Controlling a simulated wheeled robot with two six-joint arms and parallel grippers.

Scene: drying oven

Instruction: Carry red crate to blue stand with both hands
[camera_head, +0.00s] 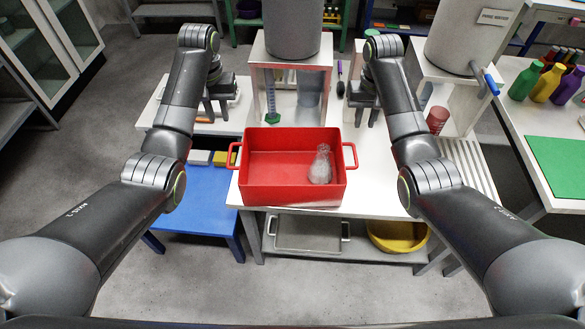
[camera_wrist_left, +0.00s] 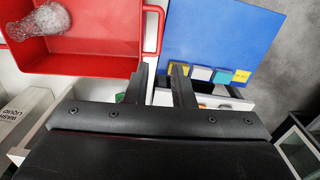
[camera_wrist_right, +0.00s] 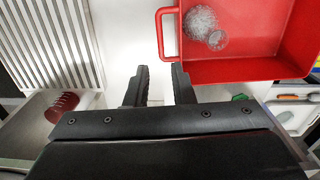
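The red crate (camera_head: 292,190) stands on the white table with a clear flask (camera_head: 320,165) inside at its right side. Its left handle (camera_head: 233,156) and right handle (camera_head: 350,155) stick out at the sides. The low blue stand (camera_head: 197,200) is left of the table. My left gripper (camera_head: 217,115) is open and empty, behind and left of the crate; in the left wrist view the left handle (camera_wrist_left: 152,28) lies just ahead of its fingers (camera_wrist_left: 163,72). My right gripper (camera_head: 363,120) is open and empty, behind and right of the crate; its fingers (camera_wrist_right: 158,72) are near the right handle (camera_wrist_right: 168,32).
A red cup (camera_head: 437,119) and a ribbed white rack (camera_head: 470,165) are right of the crate. A yellow bowl (camera_head: 398,235) and a grey tray (camera_head: 308,233) are on the shelf below.

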